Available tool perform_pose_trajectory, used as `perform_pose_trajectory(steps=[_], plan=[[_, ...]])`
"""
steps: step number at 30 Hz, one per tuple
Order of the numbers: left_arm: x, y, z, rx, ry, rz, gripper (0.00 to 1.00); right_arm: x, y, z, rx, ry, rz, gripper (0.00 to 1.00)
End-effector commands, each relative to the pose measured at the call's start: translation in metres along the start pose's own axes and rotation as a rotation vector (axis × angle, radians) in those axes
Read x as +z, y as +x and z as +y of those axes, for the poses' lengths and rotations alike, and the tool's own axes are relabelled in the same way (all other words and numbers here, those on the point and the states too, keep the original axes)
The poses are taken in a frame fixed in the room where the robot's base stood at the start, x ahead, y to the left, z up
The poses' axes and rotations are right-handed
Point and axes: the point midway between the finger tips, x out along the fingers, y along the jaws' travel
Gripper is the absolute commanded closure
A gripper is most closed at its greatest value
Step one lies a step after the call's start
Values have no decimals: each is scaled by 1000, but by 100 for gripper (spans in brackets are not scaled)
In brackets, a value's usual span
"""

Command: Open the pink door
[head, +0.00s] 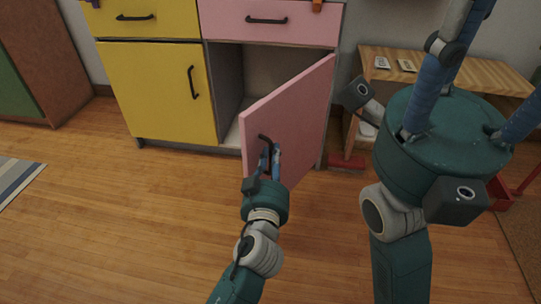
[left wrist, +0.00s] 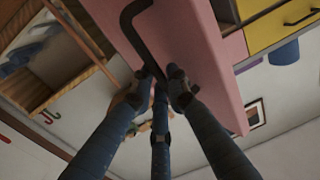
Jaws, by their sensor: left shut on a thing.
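The pink door (head: 300,122) is part of the lower cabinet and stands ajar, swung out toward me. Its dark handle (head: 264,137) is on the door's front face near the free edge. My left gripper (head: 270,153) is shut on this handle. The left wrist view also shows the handle (left wrist: 130,22) against the pink door panel (left wrist: 205,60), with my blue fingers closed at its end. My right gripper (head: 478,75) is large and close to the camera at the right. Its blue fingers spread apart and are cut off by the frame edges. No object shows between them.
A pink drawer (head: 285,28) is shut above the opening. A yellow cabinet door (head: 155,90) with a black handle is shut at the left. A wooden shelf unit (head: 440,62) stands at the right behind my right gripper. The wooden floor in front is clear.

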Motion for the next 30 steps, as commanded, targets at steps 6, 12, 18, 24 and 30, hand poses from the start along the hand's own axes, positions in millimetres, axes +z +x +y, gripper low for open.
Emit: perform_pose_trajectory(steps=[6, 12, 18, 24, 30], plan=[[-4, 1, 6, 15, -5, 10, 67, -4, 1, 0, 0, 1, 6, 60], [-3, 0, 4, 9, -3, 7, 65, -3, 1, 0, -1, 0, 5, 60], [-2, 0, 2, 6, -2, 6, 65, -2, 1, 0, -2, -1, 3, 60], [0, -18, 2, 7, -4, 3, 65, -2, 1, 0, -1, -1, 2, 60], [0, -61, 3, 8, -6, 1, 65, -2, 1, 0, -1, -1, 3, 60]])
